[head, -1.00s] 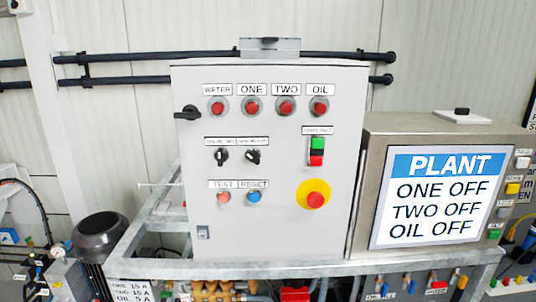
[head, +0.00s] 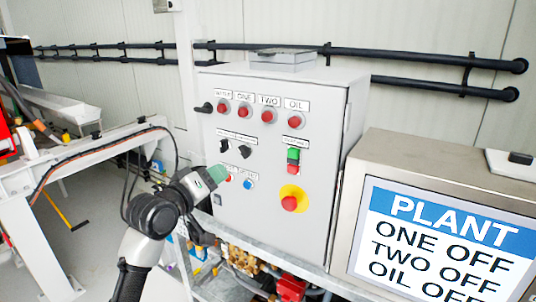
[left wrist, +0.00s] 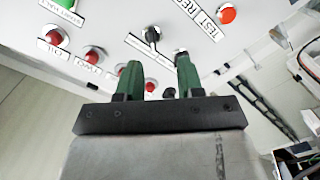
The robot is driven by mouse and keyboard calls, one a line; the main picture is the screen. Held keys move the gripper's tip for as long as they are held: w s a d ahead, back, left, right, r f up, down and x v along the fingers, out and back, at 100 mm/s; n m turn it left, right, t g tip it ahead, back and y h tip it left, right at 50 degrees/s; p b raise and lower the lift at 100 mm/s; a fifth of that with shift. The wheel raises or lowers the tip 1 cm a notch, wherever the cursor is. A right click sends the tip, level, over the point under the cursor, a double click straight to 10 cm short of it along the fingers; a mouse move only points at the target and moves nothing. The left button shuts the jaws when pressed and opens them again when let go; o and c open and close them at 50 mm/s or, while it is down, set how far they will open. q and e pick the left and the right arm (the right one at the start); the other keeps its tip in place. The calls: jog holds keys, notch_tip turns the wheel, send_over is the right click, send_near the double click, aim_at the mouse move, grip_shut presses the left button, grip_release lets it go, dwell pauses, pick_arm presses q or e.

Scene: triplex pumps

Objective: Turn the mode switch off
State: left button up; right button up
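Two black rotary switches sit side by side in the middle of the grey control panel (head: 270,215). In the head view they are the left switch (head: 224,146) and the right switch (head: 245,151). Their labels are too small to read, so I cannot tell which is the mode switch. My left gripper (head: 218,173) is in front of the panel, just below the left switch. In the left wrist view its green fingers (left wrist: 158,68) are apart and empty. The right switch (left wrist: 152,36) shows beyond them; the left switch (left wrist: 180,53) is partly hidden by a fingertip. My right gripper is not in view.
Red lamps (head: 268,116) run along the panel top, with a red emergency stop (head: 289,203) lower right. The blue reset button (head: 248,184) is close to my left gripper. A PLANT display (head: 440,240) stands right, reading ONE OFF, TWO OFF.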

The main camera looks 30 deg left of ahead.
aim_at(242, 154)
pick_arm(q)
jog(key=w+p, duration=0.1)
jog(key=w, duration=0.2)
jog(key=w+r+p, duration=0.1)
jog(key=w+p, duration=0.1)
jog(key=w, duration=0.1)
jog(key=w+d+p, duration=0.1)
jog(key=w, duration=0.2)
jog(key=shift+r, duration=0.4)
jog(key=shift+w+f+p, duration=0.1)
jog(key=shift+w+p, duration=0.25)
jog(key=shift+w, duration=0.1)
jog(key=shift+a+f, duration=0.1)
jog(key=shift+a, duration=0.05)
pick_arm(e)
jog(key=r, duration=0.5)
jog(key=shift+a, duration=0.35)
